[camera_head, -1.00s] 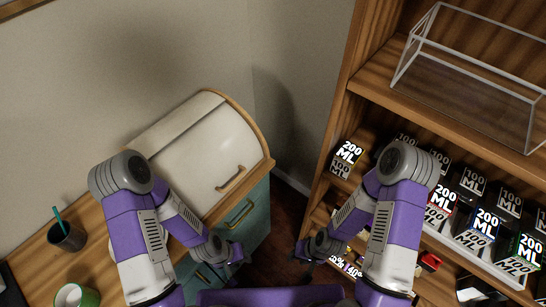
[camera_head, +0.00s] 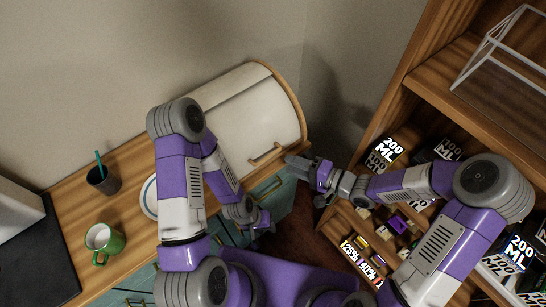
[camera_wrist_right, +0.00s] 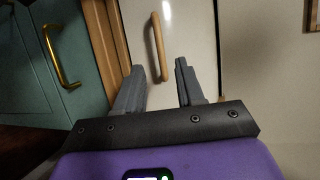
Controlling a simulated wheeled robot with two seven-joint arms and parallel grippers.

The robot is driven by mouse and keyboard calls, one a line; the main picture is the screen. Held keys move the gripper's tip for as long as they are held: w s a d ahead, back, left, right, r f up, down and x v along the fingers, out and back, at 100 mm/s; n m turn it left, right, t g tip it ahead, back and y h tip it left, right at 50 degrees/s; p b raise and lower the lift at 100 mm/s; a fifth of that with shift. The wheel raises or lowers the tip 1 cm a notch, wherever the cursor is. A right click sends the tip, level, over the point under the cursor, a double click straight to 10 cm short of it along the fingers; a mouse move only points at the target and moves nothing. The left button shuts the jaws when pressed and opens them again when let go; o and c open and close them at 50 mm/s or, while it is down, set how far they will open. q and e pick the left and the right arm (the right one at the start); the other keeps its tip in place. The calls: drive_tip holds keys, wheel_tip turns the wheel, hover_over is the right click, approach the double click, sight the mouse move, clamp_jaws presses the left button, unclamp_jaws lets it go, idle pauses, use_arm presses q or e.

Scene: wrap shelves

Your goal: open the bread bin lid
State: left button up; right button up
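The bread bin has a cream roll-front lid (camera_head: 255,120) with wooden side panels and stands on the wooden counter. The lid is down. Its wooden bar handle (camera_head: 267,154) is low on the front. My right gripper (camera_head: 290,161) is just to the right of the handle. In the right wrist view my right gripper (camera_wrist_right: 160,68) is open and empty, and the near end of the handle (camera_wrist_right: 157,40) shows between its fingers; contact cannot be told. My left gripper (camera_head: 268,221) is low in front of the drawers, away from the bin; its opening is too small to tell.
A green mug (camera_head: 104,242), a dark cup with a teal stick (camera_head: 103,180) and a partly hidden plate (camera_head: 149,197) are on the counter to the left. A wooden shelf (camera_head: 425,80) with labelled boxes stands on the right. A gold drawer handle (camera_wrist_right: 59,58) is near my right gripper.

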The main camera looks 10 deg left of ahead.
drive_tip(key=b+x, duration=0.1)
drive_tip(key=x, duration=0.6)
drive_tip(key=shift+a, duration=0.25)
clamp_jaws()
